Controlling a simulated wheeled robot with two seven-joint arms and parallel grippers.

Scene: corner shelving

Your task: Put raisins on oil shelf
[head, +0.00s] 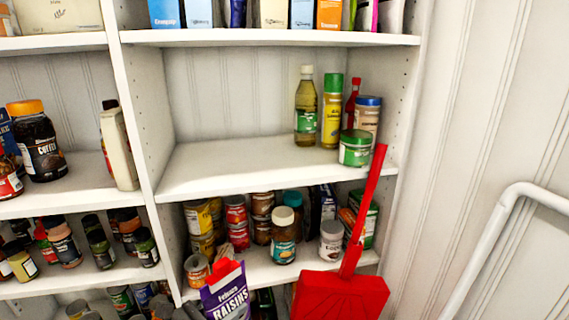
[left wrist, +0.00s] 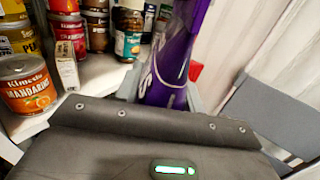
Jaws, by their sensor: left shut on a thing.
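A purple raisins bag (head: 226,300) with a red and white top stands out at the bottom of the head view, in front of the lower shelf. In the left wrist view the purple bag (left wrist: 172,60) rises between the fingers of my left gripper (left wrist: 165,95), which is shut on it. In the head view the gripper is mostly hidden. The oil shelf (head: 225,168) is above the bag. It holds an oil bottle (head: 306,110), a yellow bottle with a green cap (head: 332,115) and a green jar (head: 355,148) at its right. My right gripper is not in view.
The left and middle of the oil shelf are clear. A red dustpan-like object (head: 340,296) with a long handle stands in front of the right side. The lower shelf (head: 262,276) is crowded with cans and jars, including a mandarins can (left wrist: 27,85). A white rail (head: 490,240) is at right.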

